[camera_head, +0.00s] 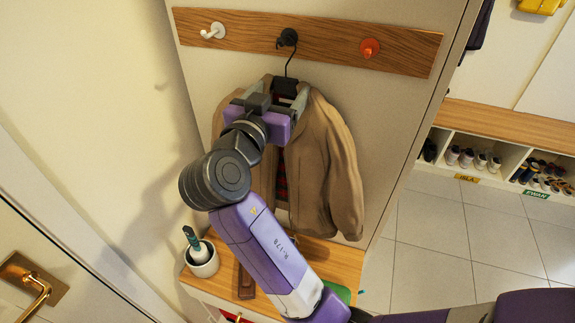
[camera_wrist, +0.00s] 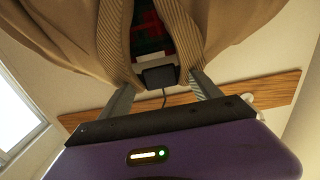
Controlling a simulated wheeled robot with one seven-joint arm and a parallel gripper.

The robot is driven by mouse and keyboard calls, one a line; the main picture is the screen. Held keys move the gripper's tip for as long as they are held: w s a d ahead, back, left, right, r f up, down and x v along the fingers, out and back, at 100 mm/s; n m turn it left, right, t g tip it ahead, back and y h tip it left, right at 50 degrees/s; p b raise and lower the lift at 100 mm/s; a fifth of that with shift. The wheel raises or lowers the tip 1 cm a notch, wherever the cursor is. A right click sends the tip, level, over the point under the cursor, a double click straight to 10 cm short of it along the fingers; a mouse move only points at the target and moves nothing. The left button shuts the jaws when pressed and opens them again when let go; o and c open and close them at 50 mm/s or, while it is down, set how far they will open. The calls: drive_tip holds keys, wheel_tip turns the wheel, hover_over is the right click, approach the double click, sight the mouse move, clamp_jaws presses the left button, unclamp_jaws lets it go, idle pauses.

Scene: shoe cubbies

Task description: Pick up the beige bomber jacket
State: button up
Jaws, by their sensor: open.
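The beige bomber jacket (camera_head: 326,165) hangs on a dark hanger from the black hook (camera_head: 287,38) on a wooden rail. My gripper (camera_head: 278,90) is at the jacket's collar, just below the hanger's hook. In the wrist view the jacket (camera_wrist: 225,35) fills the top, with its ribbed front edges and a dark plaid lining showing. The two grey fingers of my gripper (camera_wrist: 160,92) stand apart, one at each side of the collar, with a dark block of the hanger (camera_wrist: 159,75) between them. Whether the fingers touch the cloth is hard to tell. My arm hides the jacket's left front.
The wooden rail (camera_head: 220,27) also bears a white hook (camera_head: 213,31) and a red hook (camera_head: 369,47). Below is a wooden-topped cabinet (camera_head: 335,258) with a white pot (camera_head: 202,262). Shoe cubbies (camera_head: 511,152) stand at right. A door handle (camera_head: 30,283) is at lower left. Tiled floor is clear.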

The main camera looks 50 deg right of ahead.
drive_tip(key=shift+w+d, duration=0.25)
drive_tip(key=shift+d, duration=0.35)
clamp_jaws()
drive_tip(key=shift+r, duration=0.2)
